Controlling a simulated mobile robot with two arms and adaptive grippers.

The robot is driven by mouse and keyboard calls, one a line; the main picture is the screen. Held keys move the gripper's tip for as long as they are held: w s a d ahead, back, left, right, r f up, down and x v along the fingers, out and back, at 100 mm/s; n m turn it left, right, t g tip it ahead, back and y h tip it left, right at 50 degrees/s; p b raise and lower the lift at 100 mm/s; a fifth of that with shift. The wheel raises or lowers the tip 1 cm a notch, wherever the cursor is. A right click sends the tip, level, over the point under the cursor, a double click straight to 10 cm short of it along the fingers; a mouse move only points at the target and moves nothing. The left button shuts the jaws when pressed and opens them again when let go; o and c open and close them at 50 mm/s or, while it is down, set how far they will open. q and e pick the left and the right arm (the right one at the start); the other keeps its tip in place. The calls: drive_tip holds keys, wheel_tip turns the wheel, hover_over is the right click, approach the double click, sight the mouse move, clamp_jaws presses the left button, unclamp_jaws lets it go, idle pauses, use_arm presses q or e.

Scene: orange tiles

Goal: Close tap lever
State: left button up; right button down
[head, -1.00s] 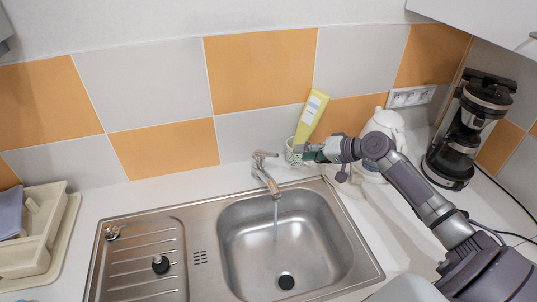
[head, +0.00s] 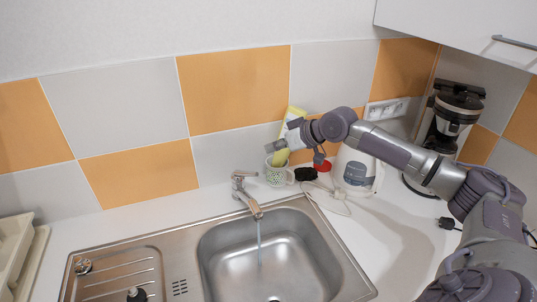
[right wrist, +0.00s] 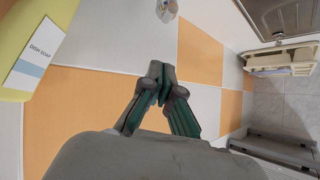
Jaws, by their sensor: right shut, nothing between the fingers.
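The chrome tap (head: 248,200) stands behind the sink, its lever (head: 243,174) on top. A stream of water (head: 259,240) runs from its spout into the basin. My right gripper (head: 270,147) is shut and empty, above and to the right of the lever, apart from it, in front of the yellow bottle. In the right wrist view its fingertips (right wrist: 159,72) meet, and part of the tap (right wrist: 166,9) shows at the top edge. My left gripper is not in view.
A patterned mug (head: 279,175) stands right of the tap, below my gripper. The yellow dish soap bottle (head: 294,115) leans there; it also shows in the right wrist view (right wrist: 22,45). A white kettle (head: 352,180) and coffee maker (head: 452,115) stand farther right.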

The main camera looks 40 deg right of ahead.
drive_tip(key=p, duration=0.3)
hover_over(248, 174)
drive_tip(key=d, duration=0.2)
wheel_tip(248, 174, down, 4)
drive_tip(key=f, duration=0.1)
drive_tip(key=s+f+p, duration=0.1)
drive_tip(key=f, duration=0.1)
drive_tip(key=s+f, duration=0.1)
drive_tip(key=shift+a+f, duration=0.1)
drive_tip(key=shift+f, duration=0.15)
drive_tip(key=shift+w, duration=0.1)
drive_tip(key=shift+f, duration=0.25)
drive_tip(key=s+f+t+b, duration=0.1)
drive_tip(key=f+b, duration=0.1)
drive_tip(key=b, duration=0.3)
drive_tip(key=shift+s+b, duration=0.3)
drive_tip(key=shift+b, duration=0.05)
drive_tip(key=shift+f, duration=0.1)
